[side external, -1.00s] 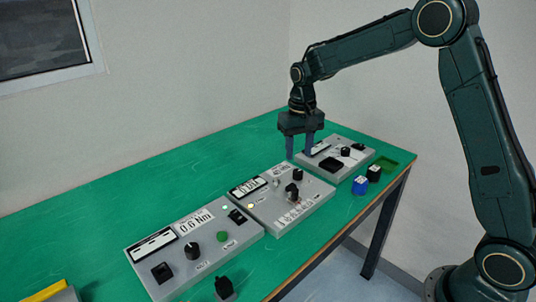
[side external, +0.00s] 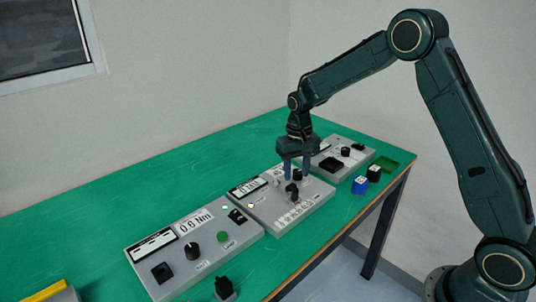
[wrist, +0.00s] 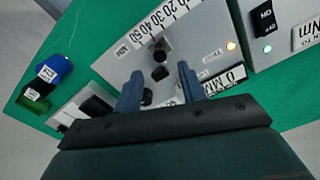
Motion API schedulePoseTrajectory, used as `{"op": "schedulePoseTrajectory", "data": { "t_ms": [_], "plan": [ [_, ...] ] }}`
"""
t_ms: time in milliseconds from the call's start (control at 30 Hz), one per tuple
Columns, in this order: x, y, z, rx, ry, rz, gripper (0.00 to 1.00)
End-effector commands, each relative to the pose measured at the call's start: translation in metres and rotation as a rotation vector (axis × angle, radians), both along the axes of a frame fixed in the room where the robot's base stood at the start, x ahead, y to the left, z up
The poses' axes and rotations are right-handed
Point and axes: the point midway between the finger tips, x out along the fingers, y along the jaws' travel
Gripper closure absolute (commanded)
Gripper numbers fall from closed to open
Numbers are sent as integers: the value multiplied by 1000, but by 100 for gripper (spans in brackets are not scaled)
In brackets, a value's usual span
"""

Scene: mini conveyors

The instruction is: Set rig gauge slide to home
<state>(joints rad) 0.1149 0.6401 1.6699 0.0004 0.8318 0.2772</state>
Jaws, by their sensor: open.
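The middle grey panel (side external: 262,212) carries a printed number scale (side external: 295,213), which also shows in the wrist view (wrist: 155,28). A dark slide knob (side external: 292,190) stands beside the scale; in the wrist view the knob (wrist: 159,46) is just beyond the fingertips. A white display (wrist: 225,80) on this panel appears to read 0 with a unit. My gripper (side external: 297,177) is over the middle panel, fingers pointing down. In the wrist view my gripper (wrist: 160,72) is open, with dark round parts between and behind its fingertips. I cannot tell their exact clearance.
A left panel (side external: 210,252) has a knob, a green button and a switch. A far panel (side external: 330,168) stands behind.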

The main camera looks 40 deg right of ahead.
Motion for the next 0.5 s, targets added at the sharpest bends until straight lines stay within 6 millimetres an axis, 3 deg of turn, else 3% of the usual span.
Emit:
{"op": "schedulePoseTrajectory", "data": {
  "t_ms": [200, 500],
  "plan": [
    [-1, 0, -35, 0, 4, 0, 60],
    [0, 0, -68, -1, 1, 0, 60]
  ]
}}
